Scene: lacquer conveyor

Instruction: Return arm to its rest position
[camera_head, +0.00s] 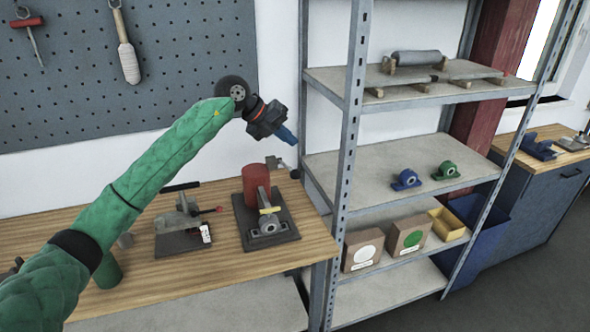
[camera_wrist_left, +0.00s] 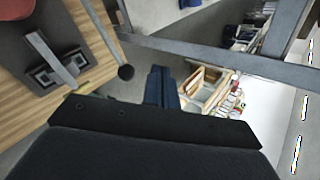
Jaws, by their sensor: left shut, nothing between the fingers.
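My left arm, in a green sleeve, reaches in from the lower left in the head view. Its left gripper (camera_head: 287,136) is raised above the right end of the wooden bench, beside the shelf rack's front post. The fingers are blue and shut, with nothing between them. In the left wrist view the shut blue fingers (camera_wrist_left: 160,88) point away from the dark gripper body. My right gripper is not in view.
A fixture with a red cylinder (camera_head: 256,184) and another fixture (camera_head: 184,240) stand on the bench (camera_head: 150,282). The metal shelf rack (camera_head: 352,110) holds blue (camera_head: 406,180) and green (camera_head: 445,170) parts, and boxes (camera_head: 363,250). A blue bin (camera_head: 487,235) stands behind it.

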